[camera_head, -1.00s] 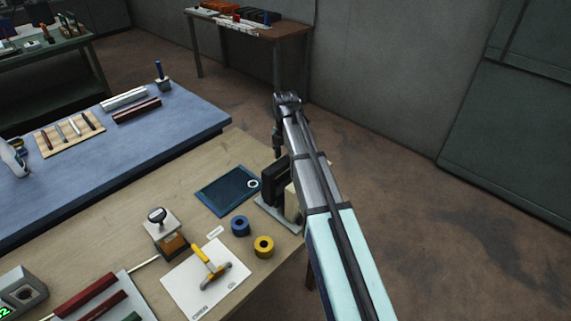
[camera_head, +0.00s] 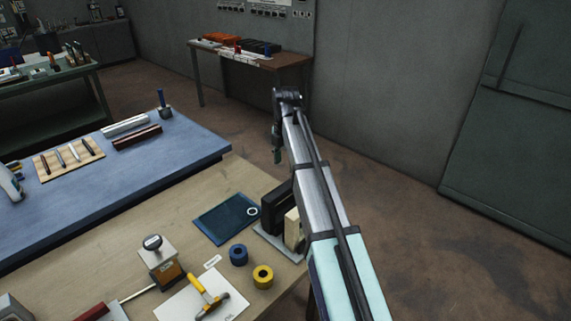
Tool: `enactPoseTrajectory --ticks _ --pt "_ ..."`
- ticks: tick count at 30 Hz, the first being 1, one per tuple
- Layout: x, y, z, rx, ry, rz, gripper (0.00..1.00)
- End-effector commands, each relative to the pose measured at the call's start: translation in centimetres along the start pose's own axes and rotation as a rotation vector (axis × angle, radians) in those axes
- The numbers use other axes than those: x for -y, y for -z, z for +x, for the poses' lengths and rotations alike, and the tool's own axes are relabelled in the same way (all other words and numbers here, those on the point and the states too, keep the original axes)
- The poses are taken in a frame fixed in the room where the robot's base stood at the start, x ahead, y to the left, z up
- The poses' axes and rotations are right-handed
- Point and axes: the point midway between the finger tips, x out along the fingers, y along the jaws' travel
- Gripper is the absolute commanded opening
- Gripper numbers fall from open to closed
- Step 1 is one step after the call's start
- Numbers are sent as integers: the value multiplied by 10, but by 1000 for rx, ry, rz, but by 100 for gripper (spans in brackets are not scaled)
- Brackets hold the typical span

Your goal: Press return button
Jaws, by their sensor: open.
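No button marked as return can be made out in the camera_head view. A grey block with a black-topped knob (camera_head: 153,242) and an orange-brown lower front stands on the wooden table; its label is too small to read. My gripper (camera_head: 277,157) hangs at the far end of my outstretched arm, small and dark, beyond the table's right edge. It is open and appears clear of all objects. Its fingers are too small to see in detail.
A white plate with a yellow-handled lever (camera_head: 207,295), a blue ring (camera_head: 238,255), a yellow ring (camera_head: 263,277) and a dark blue tray (camera_head: 225,218) are on the wooden table. A blue bench (camera_head: 80,205) adjoins it. A wall panel (camera_head: 262,8) with small controls is behind the back table (camera_head: 285,62).

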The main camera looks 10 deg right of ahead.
Motion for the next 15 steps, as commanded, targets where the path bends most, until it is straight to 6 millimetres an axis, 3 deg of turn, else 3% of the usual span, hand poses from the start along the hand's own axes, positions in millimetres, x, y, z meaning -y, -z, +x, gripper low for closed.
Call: enactPoseTrajectory --ticks 1,4,5,15 --pt "0 0 0 0 0 0 40" --pt "0 0 0 0 0 0 5" --pt "0 0 0 0 0 0 0" --pt "0 0 0 0 0 0 0"
